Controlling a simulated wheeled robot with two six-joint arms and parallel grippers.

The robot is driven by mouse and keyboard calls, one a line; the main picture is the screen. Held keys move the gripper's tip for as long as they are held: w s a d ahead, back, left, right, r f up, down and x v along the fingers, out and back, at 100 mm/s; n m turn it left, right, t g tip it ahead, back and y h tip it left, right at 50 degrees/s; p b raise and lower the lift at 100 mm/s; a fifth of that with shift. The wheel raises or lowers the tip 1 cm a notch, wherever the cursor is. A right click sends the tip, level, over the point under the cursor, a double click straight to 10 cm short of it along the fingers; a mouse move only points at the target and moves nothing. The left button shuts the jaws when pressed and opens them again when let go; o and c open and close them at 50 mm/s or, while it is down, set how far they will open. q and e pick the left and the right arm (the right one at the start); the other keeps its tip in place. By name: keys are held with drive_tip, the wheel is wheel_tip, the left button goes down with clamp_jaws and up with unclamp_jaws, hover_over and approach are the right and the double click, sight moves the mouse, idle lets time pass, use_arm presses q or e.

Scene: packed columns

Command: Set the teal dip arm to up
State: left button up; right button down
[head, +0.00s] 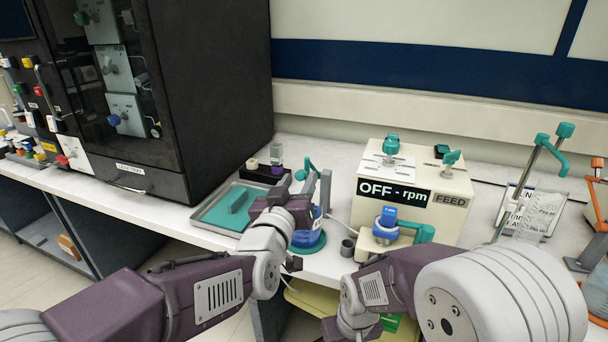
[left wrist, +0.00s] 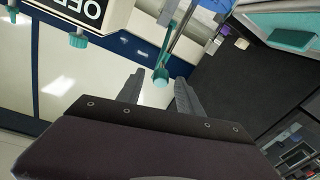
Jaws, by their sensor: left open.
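The teal dip arm (head: 311,166) stands behind my left gripper in the head view, above a round blue-and-teal base (head: 308,243). Its lower part is partly hidden by the gripper, and I cannot tell its setting for sure. My left gripper (head: 306,188) is open at the arm. In the left wrist view a teal knob (left wrist: 160,76) on a thin teal bar shows between and just beyond the open fingertips (left wrist: 158,88). I cannot tell whether a finger touches it.
A teal tray (head: 213,219) lies left of my gripper, near a black cabinet (head: 215,90). A cream box (head: 448,207) marked OFF-rpm with teal knobs stands right of it. A small grey cup (head: 348,247) is close by. A stand with teal clamps (head: 548,142) is farther right.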

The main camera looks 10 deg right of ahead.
use_arm(q)
drive_tip(key=x, duration=0.6)
drive_tip(key=shift+a, duration=0.1)
clamp_jaws()
idle(1.1)
